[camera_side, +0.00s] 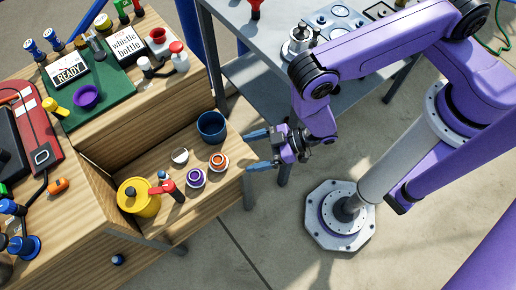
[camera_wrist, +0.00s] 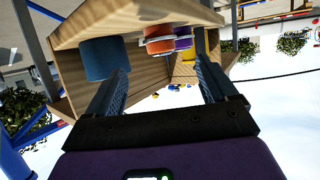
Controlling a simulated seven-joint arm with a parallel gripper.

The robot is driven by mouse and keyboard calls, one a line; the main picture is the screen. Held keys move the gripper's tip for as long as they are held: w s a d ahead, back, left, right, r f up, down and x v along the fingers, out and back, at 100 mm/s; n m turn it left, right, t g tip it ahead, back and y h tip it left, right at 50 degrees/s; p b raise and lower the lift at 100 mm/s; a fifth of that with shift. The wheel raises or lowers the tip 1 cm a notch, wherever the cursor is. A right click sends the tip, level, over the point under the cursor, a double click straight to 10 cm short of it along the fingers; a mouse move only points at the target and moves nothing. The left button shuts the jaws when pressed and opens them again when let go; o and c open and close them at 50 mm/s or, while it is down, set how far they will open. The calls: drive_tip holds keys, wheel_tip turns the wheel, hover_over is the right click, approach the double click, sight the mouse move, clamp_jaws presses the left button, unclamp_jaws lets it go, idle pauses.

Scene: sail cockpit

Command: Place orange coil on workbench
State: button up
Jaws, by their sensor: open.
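The orange coil (camera_side: 218,161) stands on a pale base on the lower wooden shelf (camera_side: 221,186) of the workbench (camera_side: 170,93), near the shelf's right edge. In the wrist view the orange coil (camera_wrist: 165,31) appears beyond the fingers, beside a purple coil (camera_wrist: 184,45). My gripper (camera_side: 257,150) is open and empty, just right of the shelf edge, with its blue fingers pointing left toward the coil. In the wrist view the fingers (camera_wrist: 160,78) are spread wide with nothing between them. The gripper is apart from the coil.
A dark blue cup (camera_side: 211,127) stands behind the coil, and the purple coil (camera_side: 196,178) is to its left. A yellow canister (camera_side: 140,198) and a red-handled tool (camera_side: 169,190) stand further left. A grey metal table (camera_side: 240,55) is behind.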

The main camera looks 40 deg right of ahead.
wheel_tip(320, 180, up, 8)
drive_tip(key=a+g+h, duration=0.2)
drive_tip(key=a+h, duration=0.1)
drive_tip(key=s+d+r+g+h, duration=0.2)
drive_tip(key=d+r, duration=0.5)
drive_tip(key=r, duration=0.3)
drive_tip(key=s+d+r+g+h, duration=0.1)
drive_tip(key=s+d+r+h, duration=0.2)
drive_tip(key=d+r, duration=0.4)
wheel_tip(320, 180, up, 3)
drive_tip(key=shift+s+f+g, duration=0.15)
drive_tip(key=shift+g, duration=0.25)
drive_tip(key=s+d+r+h, duration=0.1)
drive_tip(key=s+d+r, duration=0.1)
drive_tip(key=d, duration=0.3)
drive_tip(key=s+d+r+h, duration=0.1)
drive_tip(key=s+d+r, duration=0.1)
drive_tip(key=d, duration=0.3)
drive_tip(key=s+d+r+n+g+h, duration=0.1)
drive_tip(key=s+d+r, duration=0.1)
drive_tip(key=d, duration=0.3)
drive_tip(key=shift+s+d+r, duration=0.25)
drive_tip(key=shift+r, duration=0.1)
drive_tip(key=shift+c, duration=0.3)
